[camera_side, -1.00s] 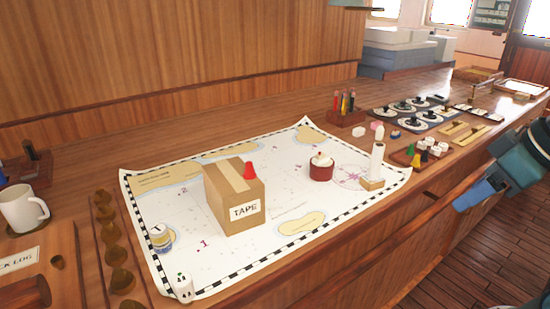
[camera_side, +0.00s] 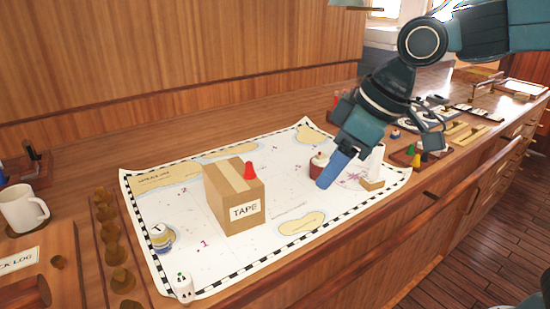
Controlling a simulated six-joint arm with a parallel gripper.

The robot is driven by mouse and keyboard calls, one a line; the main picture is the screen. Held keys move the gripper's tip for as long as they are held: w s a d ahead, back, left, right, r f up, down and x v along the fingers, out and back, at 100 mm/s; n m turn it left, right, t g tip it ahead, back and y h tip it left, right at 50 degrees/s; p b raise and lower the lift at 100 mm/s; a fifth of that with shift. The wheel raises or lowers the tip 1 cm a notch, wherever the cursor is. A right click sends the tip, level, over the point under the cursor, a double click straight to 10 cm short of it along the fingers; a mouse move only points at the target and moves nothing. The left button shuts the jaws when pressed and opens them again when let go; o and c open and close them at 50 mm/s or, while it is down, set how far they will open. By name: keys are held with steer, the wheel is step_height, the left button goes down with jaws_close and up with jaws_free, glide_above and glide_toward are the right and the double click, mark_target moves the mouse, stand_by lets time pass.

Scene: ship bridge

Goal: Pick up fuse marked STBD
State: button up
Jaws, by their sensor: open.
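I cannot read a STBD mark on any object. A small white cylinder with dark spots (camera_side: 183,287) stands at the chart's near left corner. A white upright piece (camera_side: 377,160) stands on a small wooden block (camera_side: 373,184) at the chart's right; either might be a fuse, I cannot tell. My gripper (camera_side: 327,181) points down over the chart's right part, its blue fingertip close to a dark red cup with a white top (camera_side: 319,165) and left of the white piece. It is open and appears to hold nothing. It partly hides the white piece and things behind.
A blue and white can (camera_side: 161,238) stands left. Game pieces (camera_side: 414,158) and a dark panel lie right. The chart's front middle is clear.

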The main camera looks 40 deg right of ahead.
steer(key=w+a+f+n+g, duration=0.1)
steer(key=w+a+f, duration=0.1)
steer(key=a, duration=0.4)
steer(key=w+a+f+n, duration=0.1)
steer(key=w+a+n, duration=0.1)
steer(key=a, duration=0.3)
steer(key=n+y, duration=0.1)
steer(key=n, duration=0.1)
glide_toward(188, 279)
steer(key=shift+g, duration=0.3)
steer(key=shift+w+x, duration=0.2)
steer(key=shift+x, duration=3.7)
steer(key=shift+a+m, duration=0.1)
steer(key=shift+m, duration=0.2)
steer(key=shift+x, duration=2.5)
steer(key=c, duration=1.1)
